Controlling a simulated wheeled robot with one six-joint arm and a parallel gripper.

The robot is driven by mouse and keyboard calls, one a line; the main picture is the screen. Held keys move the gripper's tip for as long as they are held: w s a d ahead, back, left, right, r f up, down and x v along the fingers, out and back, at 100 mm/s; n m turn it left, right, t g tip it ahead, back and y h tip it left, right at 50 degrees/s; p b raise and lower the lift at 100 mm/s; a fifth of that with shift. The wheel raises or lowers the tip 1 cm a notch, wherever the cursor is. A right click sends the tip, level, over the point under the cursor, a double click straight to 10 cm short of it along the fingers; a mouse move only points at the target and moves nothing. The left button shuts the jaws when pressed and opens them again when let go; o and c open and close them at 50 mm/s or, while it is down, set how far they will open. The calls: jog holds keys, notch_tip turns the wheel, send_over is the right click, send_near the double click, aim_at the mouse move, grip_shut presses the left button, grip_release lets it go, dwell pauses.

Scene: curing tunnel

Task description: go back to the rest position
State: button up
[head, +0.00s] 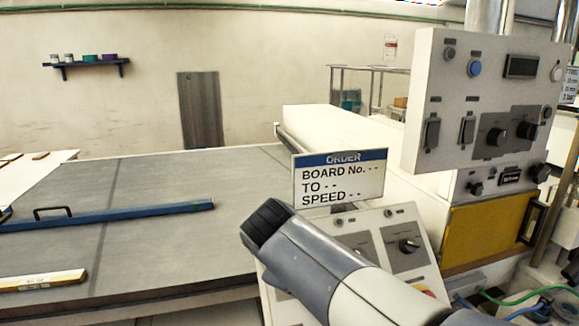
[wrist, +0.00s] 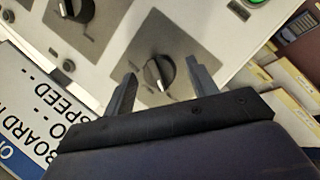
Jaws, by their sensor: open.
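My gripper (wrist: 161,74) is open in the wrist view, with its two dark fingers apart. A black dial knob with a pale pointer mark (wrist: 158,72) shows between the fingertips; I cannot tell whether they touch it. Nothing is seen held. In the head view my arm crosses the lower right, in front of the lower control panel (head: 408,222), and hides part of it. The gripper's fingers cannot be made out there.
An order sign (head: 339,178) stands close behind my arm, and shows upside down in the wrist view (wrist: 35,110). A larger control box (head: 435,75) rises at right. The grey table (head: 150,250) at left carries a blue bar (head: 130,213) and a wooden strip (head: 45,281).

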jog(key=m, duration=0.2)
jog(key=m+g, duration=0.1)
jog(key=m, duration=0.1)
jog(key=shift+w+d+g+y, duration=0.1)
jog(key=shift+w+g+y, duration=0.05)
jog(key=shift+g+y, duration=0.2)
jog(key=m+y+b, duration=0.1)
jog(key=m, duration=0.2)
jog(key=shift+w+d+g, duration=0.1)
jog(key=shift+d+g, duration=0.05)
jog(key=shift+g, duration=0.2)
jog(key=p+v, duration=0.1)
jog(key=v, duration=1)
jog(key=shift+d, duration=0.15)
